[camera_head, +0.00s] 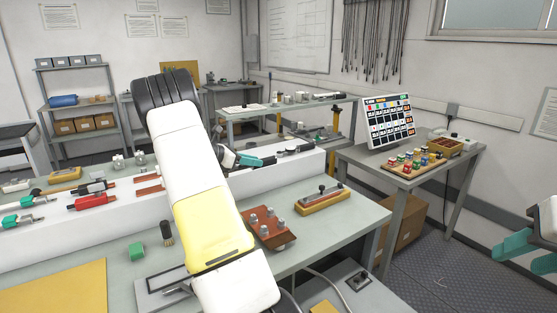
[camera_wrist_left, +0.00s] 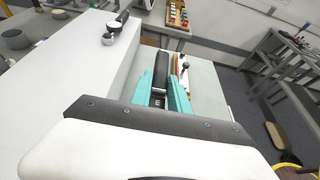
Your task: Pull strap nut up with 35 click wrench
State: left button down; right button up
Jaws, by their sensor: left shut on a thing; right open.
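My left gripper (camera_head: 256,160) shows past my forearm, near the front edge of the white shelf. In the left wrist view its teal fingers (camera_wrist_left: 166,95) are shut on a black handle (camera_wrist_left: 160,68), which looks like that of the wrench. No size marking is readable. A red and yellow block (camera_head: 322,203) with a metal piece on top stands on the bench, right of the gripper. A reddish-brown fixture (camera_head: 268,226) with several metal studs lies nearer. I cannot tell which metal part is the strap nut. My right gripper (camera_head: 522,246) is open and empty at the right edge.
The white shelf (camera_head: 115,228) holds several red and teal tools. Another ring-ended tool (camera_wrist_left: 112,32) lies on it. A side table (camera_head: 400,178) holds coloured fuses and a screen (camera_head: 388,122). The bench's right end is mostly clear.

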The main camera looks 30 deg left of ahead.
pick_arm(q)
jog(key=s+d+f+m+g+h, duration=0.1)
jog(key=d+f, duration=0.3)
jog(key=d, duration=0.8)
jog(key=s+d+f+m+g+h, duration=0.1)
jog(key=d+f, duration=0.3)
jog(key=d, duration=0.9)
jog(key=s+d+f+m+g+h, duration=0.1)
jog(key=d+f+m+g+h, duration=0.1)
jog(key=d, duration=1.1)
notch_tip(320, 180, down, 3)
jog(key=shift+s+d+r+m+h, duration=0.15)
jog(key=shift+s+m+h, duration=0.25)
jog(key=shift+m, duration=0.3)
